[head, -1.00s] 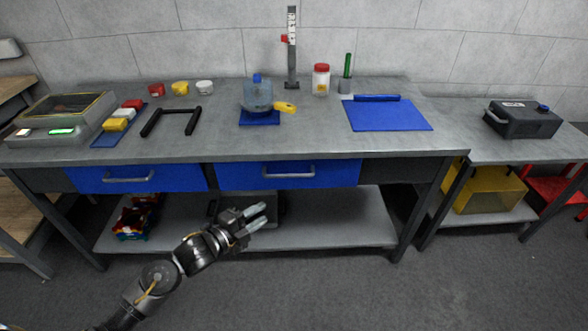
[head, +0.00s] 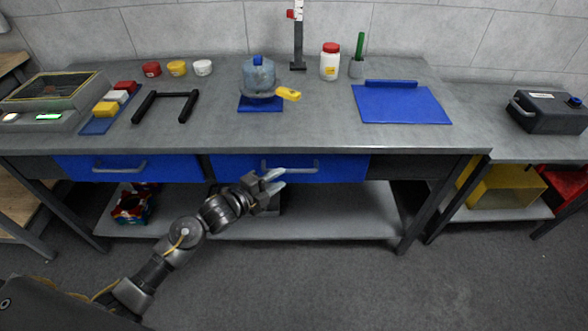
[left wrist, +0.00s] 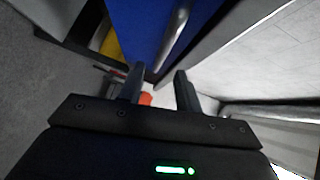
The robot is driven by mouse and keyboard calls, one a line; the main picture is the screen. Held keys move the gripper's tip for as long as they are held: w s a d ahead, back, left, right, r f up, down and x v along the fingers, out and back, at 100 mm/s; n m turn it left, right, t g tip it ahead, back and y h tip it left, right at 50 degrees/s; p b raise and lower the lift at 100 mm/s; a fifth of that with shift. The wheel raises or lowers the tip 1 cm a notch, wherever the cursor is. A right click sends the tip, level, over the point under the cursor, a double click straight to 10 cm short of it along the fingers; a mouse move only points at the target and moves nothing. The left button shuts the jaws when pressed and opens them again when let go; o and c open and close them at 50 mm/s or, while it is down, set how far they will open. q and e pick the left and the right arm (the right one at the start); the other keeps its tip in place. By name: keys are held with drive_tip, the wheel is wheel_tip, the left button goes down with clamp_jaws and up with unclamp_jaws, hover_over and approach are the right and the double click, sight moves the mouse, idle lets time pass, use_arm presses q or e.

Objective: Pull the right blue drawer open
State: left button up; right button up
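The right blue drawer (head: 345,169) sits under the tabletop and looks closed. Its grey bar handle (head: 304,164) runs across the front. My left gripper (head: 279,179) is in front of the drawer, at the left end of the handle in the picture, partly covering it. In the left wrist view the fingers (left wrist: 158,78) stand apart with nothing between them. The blue drawer front (left wrist: 135,18) and the handle (left wrist: 180,32) show beyond the fingertips, and the handle looks apart from them. My right gripper is not in view.
The left blue drawer (head: 75,169) with its own handle is beside it, also closed. The table (head: 215,130) overhangs the drawers, and a lower shelf (head: 340,212) lies below. A bin of coloured things (head: 132,205) stands on the shelf. The floor in front is clear.

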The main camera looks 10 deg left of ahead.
sight(293, 171)
use_arm(q)
drive_tip(key=x, duration=0.7)
clamp_jaws()
